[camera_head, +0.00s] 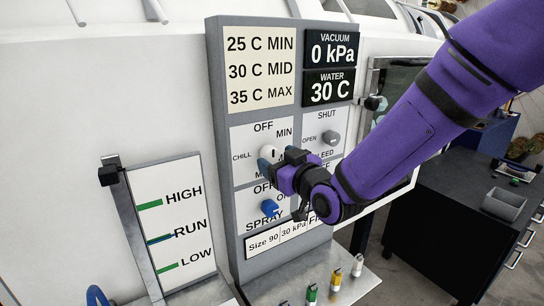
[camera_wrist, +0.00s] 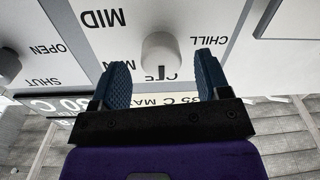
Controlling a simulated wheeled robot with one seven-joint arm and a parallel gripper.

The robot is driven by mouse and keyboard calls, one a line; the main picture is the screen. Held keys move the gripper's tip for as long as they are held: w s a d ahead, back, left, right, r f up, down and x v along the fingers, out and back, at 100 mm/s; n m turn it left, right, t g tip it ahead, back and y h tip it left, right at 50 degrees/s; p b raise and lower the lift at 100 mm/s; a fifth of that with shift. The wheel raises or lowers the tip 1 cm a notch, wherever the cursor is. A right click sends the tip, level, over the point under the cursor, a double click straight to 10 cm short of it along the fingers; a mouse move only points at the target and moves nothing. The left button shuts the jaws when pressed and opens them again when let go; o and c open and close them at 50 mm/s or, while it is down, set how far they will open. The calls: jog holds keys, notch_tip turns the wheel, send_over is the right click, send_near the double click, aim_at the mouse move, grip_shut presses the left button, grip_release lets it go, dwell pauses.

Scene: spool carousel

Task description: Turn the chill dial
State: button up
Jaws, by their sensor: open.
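The chill dial (camera_head: 270,152) is a pale round knob on the grey control panel (camera_head: 221,110), partly hidden by my gripper in the head view. In the wrist view the picture is upside down and the dial (camera_wrist: 161,52) shows whole, with a dark pointer mark on its side toward the OFF label. My gripper (camera_head: 277,160) is open in front of the dial. In the wrist view its two blue fingers (camera_wrist: 163,82) stand wide apart on either side of the dial, with clear gaps. I cannot tell how far the fingertips are from the panel.
A blue spray knob (camera_head: 269,207) sits just below, and a bleed valve knob (camera_head: 331,138) sits to the right. The displays above read 0 kPa and 30 C. A level gauge (camera_head: 168,222) stands at left; small coloured valves (camera_head: 311,294) stand below. A dark cabinet (camera_head: 425,220) is at right.

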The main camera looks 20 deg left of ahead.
jog(key=shift+x, duration=1.45)
jog(key=c, duration=0.9)
jog(key=shift+c, duration=0.2)
